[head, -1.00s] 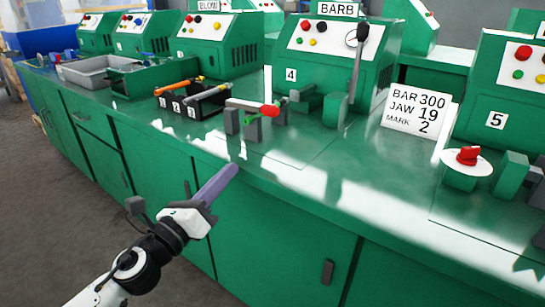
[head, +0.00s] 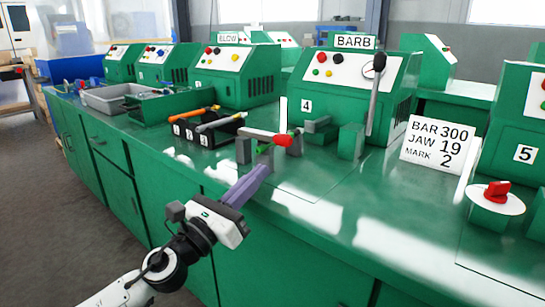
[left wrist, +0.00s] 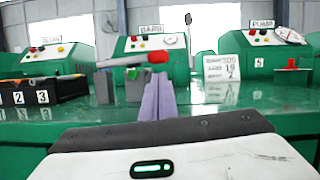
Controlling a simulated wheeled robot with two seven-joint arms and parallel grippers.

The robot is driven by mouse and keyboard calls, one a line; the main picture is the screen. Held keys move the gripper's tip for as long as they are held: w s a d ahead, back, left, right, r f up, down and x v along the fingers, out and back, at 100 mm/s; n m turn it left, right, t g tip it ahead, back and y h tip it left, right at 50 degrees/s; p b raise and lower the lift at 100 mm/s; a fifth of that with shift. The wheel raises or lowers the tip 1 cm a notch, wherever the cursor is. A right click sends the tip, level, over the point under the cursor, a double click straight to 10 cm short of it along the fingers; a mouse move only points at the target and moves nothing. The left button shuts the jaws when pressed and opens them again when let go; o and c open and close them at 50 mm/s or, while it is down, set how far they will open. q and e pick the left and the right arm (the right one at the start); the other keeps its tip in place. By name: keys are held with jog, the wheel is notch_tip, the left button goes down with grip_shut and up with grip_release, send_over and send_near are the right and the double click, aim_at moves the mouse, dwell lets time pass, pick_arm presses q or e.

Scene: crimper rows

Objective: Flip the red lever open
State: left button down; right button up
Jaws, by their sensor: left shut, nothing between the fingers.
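The red lever (head: 283,141) is the red-ended handle of a small clamp on the bench in front of machine 4, under the BARB sign. It lies about level, with a pale bar running left from the red end over grey blocks (head: 244,150). It also shows in the left wrist view, with its red end (left wrist: 157,57) just beyond my fingers. My left gripper (head: 264,170) has purple fingers, shut and empty, at the bench's front edge, nearer to me than the lever and apart from it. The fingers also show in the left wrist view (left wrist: 158,84). My right gripper is out of view.
A sign card (head: 439,145) and a red knob (head: 497,191) lie further right.

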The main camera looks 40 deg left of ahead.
aim_at(264, 135)
pick_arm(q)
jog(key=shift+p+x, duration=0.3)
jog(key=shift+x, duration=2.75)
